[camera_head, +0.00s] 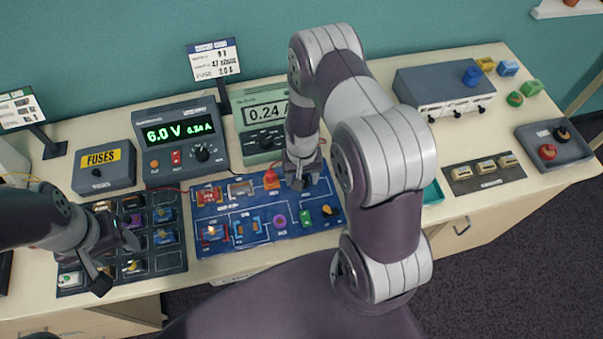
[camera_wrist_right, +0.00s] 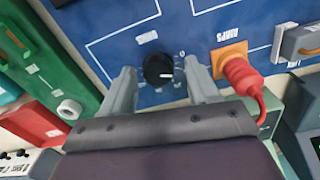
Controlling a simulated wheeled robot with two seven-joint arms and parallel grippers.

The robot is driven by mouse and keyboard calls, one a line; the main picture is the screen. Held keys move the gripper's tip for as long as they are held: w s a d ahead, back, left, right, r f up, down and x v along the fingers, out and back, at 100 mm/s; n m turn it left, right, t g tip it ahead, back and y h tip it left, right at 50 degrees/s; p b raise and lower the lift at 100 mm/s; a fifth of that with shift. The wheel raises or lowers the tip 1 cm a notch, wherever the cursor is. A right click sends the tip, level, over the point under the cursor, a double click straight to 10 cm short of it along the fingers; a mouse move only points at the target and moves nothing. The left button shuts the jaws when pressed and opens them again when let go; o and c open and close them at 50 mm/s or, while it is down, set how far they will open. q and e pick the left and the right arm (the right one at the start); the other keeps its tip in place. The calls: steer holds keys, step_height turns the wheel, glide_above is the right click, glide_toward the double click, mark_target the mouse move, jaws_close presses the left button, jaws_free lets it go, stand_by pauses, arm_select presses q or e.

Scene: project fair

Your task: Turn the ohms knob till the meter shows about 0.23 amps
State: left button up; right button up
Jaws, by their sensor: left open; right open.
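The ohms knob (camera_wrist_right: 158,68) is a round black knob with a white pointer mark on the blue circuit board (camera_head: 237,241). In the right wrist view it sits between the fingers of my right gripper (camera_wrist_right: 163,74), which is open with a gap on each side of it. In the head view my right gripper (camera_head: 302,183) is over the board's back right part and hides the knob. The green meter (camera_head: 258,98) behind the board reads 0.24, its right edge covered by my arm. My left gripper (camera_head: 115,262) is open and empty above the dark parts tray (camera_head: 70,280).
A red plug in an orange base (camera_wrist_right: 237,74) stands close beside the knob. The power supply (camera_head: 181,138) reads 6.0 V and 0.24 A. A fuses box (camera_head: 104,172) is at left. A grey-blue box (camera_head: 445,82) and a tray (camera_head: 552,153) are at right.

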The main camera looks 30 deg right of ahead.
steer(key=shift+s+d+f, duration=0.1)
steer(key=shift+d, duration=0.1)
steer(key=shift+a, duration=0.1)
steer(key=c, duration=1)
steer(key=shift+m, duration=0.8)
steer(key=o, duration=1)
